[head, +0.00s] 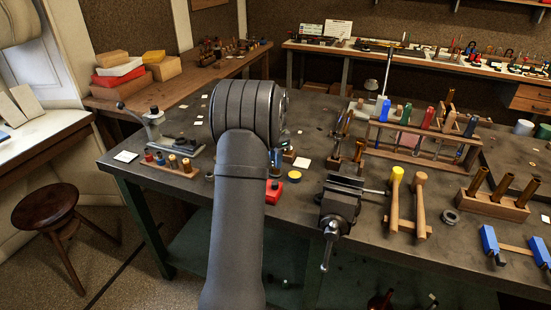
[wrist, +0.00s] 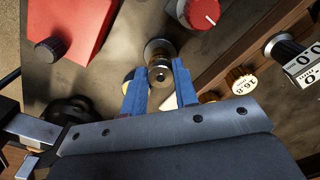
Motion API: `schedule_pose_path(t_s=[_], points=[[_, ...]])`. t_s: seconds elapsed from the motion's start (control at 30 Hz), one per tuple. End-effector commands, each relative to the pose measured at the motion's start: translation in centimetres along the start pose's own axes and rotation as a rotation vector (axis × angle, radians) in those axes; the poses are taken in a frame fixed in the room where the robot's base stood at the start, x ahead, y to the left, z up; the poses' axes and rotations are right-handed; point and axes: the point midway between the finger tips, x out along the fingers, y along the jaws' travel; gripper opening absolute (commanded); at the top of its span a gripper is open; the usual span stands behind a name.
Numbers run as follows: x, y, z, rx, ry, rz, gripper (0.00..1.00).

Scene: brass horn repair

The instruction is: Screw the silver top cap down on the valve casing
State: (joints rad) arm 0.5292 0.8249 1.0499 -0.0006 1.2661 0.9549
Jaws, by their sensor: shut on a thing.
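In the wrist view, my gripper (wrist: 159,83) has its two blue fingers on either side of a small round metal piece with a dark centre, which I take for the silver top cap (wrist: 160,73). The jaws are shut on it. A wider pale metal ring (wrist: 157,47) shows just beyond it, perhaps part of the valve casing; I cannot tell whether the cap is seated or threaded. In the head view my arm hides the cap and casing, and only a bluish bit of my gripper (head: 275,160) shows beside the arm.
A red block (head: 274,191) and a yellow-topped round tin (head: 294,176) lie near my gripper. A wooden strip with several knobs (head: 172,166) is to the left. A vise (head: 339,205), mallets (head: 396,190) and a tool rack (head: 420,140) stand to the right on the dark bench.

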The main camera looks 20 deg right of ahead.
Motion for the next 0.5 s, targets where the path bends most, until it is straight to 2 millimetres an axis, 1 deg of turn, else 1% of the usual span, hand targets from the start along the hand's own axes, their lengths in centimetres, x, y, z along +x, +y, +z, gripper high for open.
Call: schedule_pose_path(t_s=[0.1,0.37,0.5], points=[[0.01,-0.02,0.01,0.043,0.000,0.000,0.00],[0.02,-0.01,0.01,0.050,0.000,0.000,0.00],[0.03,-0.03,0.01,0.136,0.000,0.000,0.00]])
